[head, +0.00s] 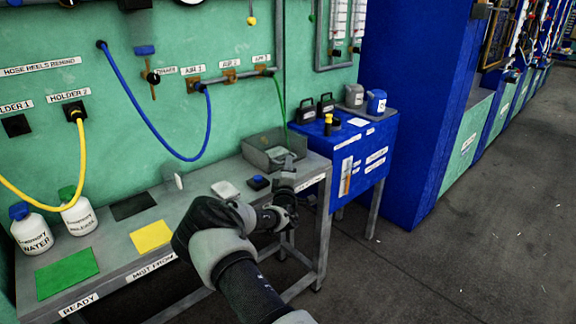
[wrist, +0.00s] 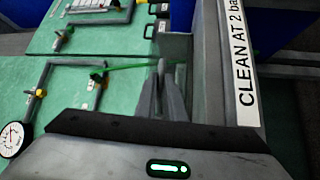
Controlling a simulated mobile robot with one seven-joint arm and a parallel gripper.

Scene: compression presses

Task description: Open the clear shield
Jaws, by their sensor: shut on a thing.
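My gripper (head: 285,178) is over the right end of the grey bench, at the front of a grey open-topped metal box (head: 262,155). In the wrist view my gripper (wrist: 168,70) has its fingers close together, shut on a thin piece by a grey panel (wrist: 175,46). The fingers hide most of that piece, and I cannot tell for sure that it is the clear shield. No see-through panel stands out clearly in either view.
Hoses hang from the green wall. A blue cabinet (head: 365,160) stands at right. Floor beyond it is clear.

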